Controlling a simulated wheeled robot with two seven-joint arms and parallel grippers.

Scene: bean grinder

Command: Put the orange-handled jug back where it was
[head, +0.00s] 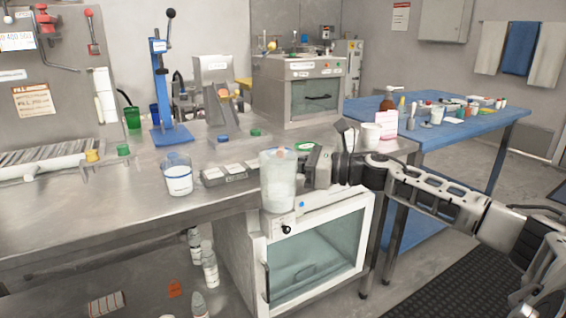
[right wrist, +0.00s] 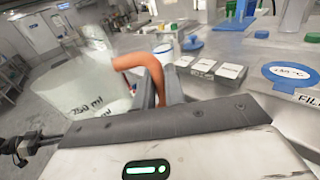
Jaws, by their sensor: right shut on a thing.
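The orange-handled jug (head: 278,182) is clear, whitish plastic and hangs upright in front of the counter's front edge, above the white glass-door cabinet (head: 310,243). My right gripper (head: 318,166) comes in from the right and is shut on its handle. In the right wrist view the orange handle (right wrist: 147,72) sits between the fingers (right wrist: 158,92), and the jug body (right wrist: 80,88) with "750 ml" marks is at the left. Whether anything is inside the jug is unclear. My left gripper is not in view.
The counter's left front is clear.

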